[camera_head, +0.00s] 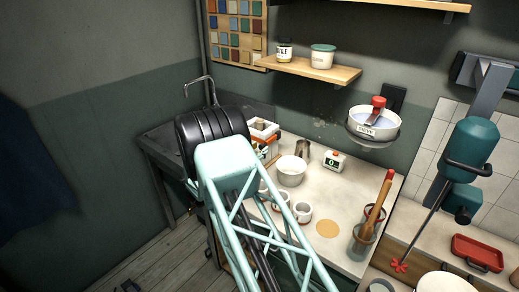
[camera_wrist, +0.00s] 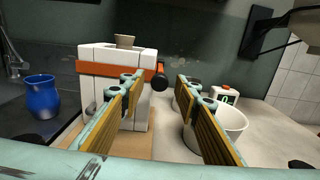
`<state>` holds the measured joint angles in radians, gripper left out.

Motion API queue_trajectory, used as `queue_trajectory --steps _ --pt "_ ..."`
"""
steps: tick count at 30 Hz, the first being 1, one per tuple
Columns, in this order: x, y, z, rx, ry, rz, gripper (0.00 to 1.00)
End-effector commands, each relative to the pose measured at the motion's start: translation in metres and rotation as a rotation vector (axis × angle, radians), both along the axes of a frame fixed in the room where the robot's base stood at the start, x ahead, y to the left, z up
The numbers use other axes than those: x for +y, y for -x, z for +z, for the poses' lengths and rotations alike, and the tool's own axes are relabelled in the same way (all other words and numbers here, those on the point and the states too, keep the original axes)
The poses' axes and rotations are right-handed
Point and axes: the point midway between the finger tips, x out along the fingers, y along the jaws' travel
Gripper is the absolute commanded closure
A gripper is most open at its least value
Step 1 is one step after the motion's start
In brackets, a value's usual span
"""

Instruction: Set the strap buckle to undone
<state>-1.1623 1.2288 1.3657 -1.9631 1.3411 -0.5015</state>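A white plaster block mould (camera_wrist: 138,57) stands on a tan board in the wrist view, with an orange strap (camera_wrist: 105,68) around it. A dark round piece, which looks like the strap buckle (camera_wrist: 160,80), sits at the strap's right end; I cannot tell whether it is done up. My gripper (camera_wrist: 158,97) is open and empty, its two wood-faced fingers pointing toward the mould with the dark piece seen between their tips. In the head view the mould (camera_head: 263,133) is partly hidden behind my arm, and my gripper is hidden.
A blue jug (camera_wrist: 41,97) stands left of the mould. A white bowl (camera_wrist: 231,121) and a small timer (camera_wrist: 224,94) are to the right. Mugs (camera_head: 302,211) stand near the bench front. A shelf (camera_head: 310,70) hangs above.

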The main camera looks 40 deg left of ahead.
Motion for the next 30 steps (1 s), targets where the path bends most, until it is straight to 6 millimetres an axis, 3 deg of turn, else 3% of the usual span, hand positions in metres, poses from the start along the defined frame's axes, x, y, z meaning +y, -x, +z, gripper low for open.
queue_trajectory --steps 6,17,27,30 --pt "0.0006 -0.0119 0.0010 -0.001 0.000 0.000 0.70" --pt "0.0008 -0.0135 0.0007 -0.001 0.000 0.000 0.70" --pt "0.0007 -0.0135 0.0006 -0.001 0.000 0.000 1.00" --pt "0.0007 -0.0126 0.0005 -0.001 0.000 0.000 1.00"
